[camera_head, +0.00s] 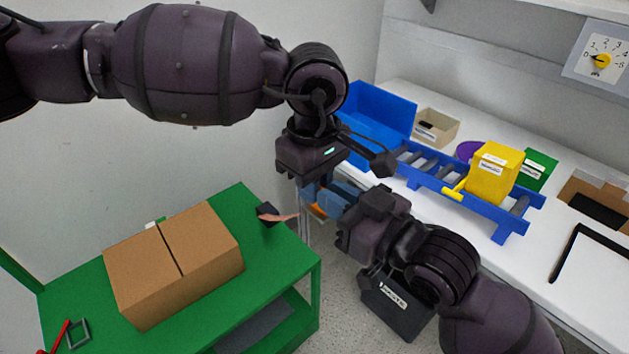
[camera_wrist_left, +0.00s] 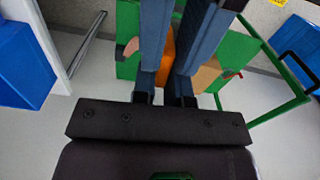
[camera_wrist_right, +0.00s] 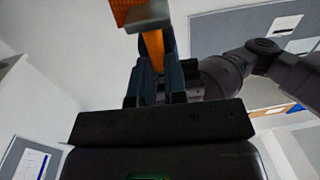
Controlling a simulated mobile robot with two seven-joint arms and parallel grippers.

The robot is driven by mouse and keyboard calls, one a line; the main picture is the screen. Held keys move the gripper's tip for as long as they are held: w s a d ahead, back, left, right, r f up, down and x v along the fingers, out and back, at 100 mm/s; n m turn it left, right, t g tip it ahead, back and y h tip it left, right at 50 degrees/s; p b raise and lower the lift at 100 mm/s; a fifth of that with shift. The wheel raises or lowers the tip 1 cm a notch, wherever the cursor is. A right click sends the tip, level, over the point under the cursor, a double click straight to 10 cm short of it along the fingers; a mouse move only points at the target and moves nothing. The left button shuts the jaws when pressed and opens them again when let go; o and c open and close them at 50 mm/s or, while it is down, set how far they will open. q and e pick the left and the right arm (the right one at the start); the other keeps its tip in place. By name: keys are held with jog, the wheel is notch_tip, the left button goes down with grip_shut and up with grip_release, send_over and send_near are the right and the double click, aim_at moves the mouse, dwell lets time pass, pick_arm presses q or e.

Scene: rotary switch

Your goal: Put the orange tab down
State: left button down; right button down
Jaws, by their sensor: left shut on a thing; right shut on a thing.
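The orange tab (camera_head: 317,211) is up in the air between my two grippers, over the gap between the green table and the white counter. My left gripper (camera_head: 311,196) points down and is shut. The left wrist view shows the orange piece (camera_wrist_left: 166,50) between its fingers. My right gripper (camera_head: 335,194) comes in from the lower right and is shut close beside it. The right wrist view shows an orange strip (camera_wrist_right: 153,50) at its fingers, with a grey block across it. The fingers hide most of the tab in the head view.
A green table (camera_head: 290,262) at lower left carries a closed cardboard box (camera_head: 175,262) and a small black item (camera_head: 268,212). A white counter (camera_head: 470,235) at right holds a blue bin (camera_head: 375,118), a blue roller rack and a yellow bin (camera_head: 490,175). A black bin (camera_head: 397,312) stands low.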

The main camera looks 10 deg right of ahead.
pick_arm(q)
jog(key=shift+d, duration=0.1)
pick_arm(e)
jog(key=c, duration=1.1)
grip_release()
jog(key=shift+s+a, duration=0.1)
